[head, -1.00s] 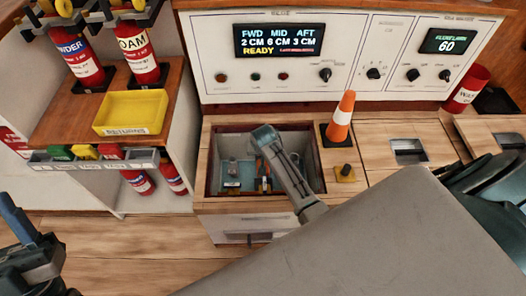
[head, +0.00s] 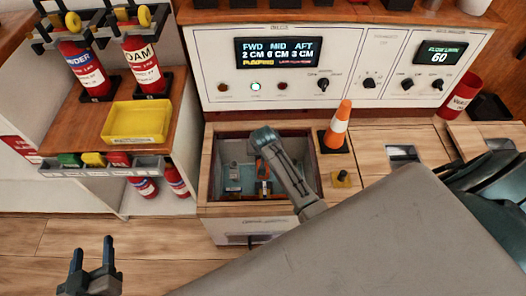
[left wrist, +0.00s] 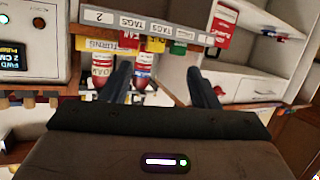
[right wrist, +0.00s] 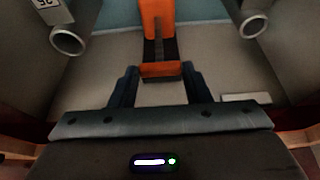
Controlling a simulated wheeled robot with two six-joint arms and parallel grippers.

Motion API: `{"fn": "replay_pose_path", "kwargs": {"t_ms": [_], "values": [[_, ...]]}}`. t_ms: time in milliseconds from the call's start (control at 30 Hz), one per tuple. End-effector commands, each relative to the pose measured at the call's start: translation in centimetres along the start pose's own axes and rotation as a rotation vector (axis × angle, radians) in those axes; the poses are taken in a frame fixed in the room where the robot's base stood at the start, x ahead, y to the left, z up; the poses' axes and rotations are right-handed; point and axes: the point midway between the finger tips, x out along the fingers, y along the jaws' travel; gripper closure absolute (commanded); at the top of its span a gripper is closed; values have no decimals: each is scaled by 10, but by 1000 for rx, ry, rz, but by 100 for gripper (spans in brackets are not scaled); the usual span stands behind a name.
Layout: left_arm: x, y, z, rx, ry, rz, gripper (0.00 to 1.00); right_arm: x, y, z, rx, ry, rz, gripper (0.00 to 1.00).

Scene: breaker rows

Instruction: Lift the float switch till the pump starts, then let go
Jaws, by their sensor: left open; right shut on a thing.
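The float switch, an orange part with a black middle (right wrist: 158,20), shows between my right gripper's fingers (right wrist: 160,84) in the right wrist view. The right gripper is shut on it. In the head view the orange part (head: 264,188) sits inside the open well (head: 210,172), with my right arm reaching down over it; the fingertips are hard to make out there. The panel display (head: 277,52) reads a yellow word like "PUMPING", and a white lamp (head: 255,87) below it is lit. My left gripper (head: 93,250) is open and empty, low at the left.
A yellow tray (head: 137,124) and fire extinguishers (head: 146,62) are on the left shelf. A red bin (head: 461,97) stands at the right.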

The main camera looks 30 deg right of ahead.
Motion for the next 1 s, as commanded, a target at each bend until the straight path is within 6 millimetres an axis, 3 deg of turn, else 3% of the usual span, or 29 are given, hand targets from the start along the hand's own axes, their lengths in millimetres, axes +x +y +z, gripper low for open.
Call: {"fn": "replay_pose_path", "kwargs": {"t_ms": [200, 533, 567, 633, 1000], "values": [[-10, 2, 28, -20, -141, 3, 45, -4, 0, -2, 0, 1, 0, 98], [-10, 2, 30, -21, -151, 3, 45, -4, 0, -2, 0, 1, 0, 98], [-10, 2, 30, -21, -151, 3, 45, -4, 0, -2, 0, 1, 0, 51], [-10, 2, 30, -20, -151, 3, 45, -4, 0, -2, 0, 1, 0, 37], [-11, 2, 30, -20, -156, 4, 45, -6, 0, -2, 0, 1, 0, 35]]}}
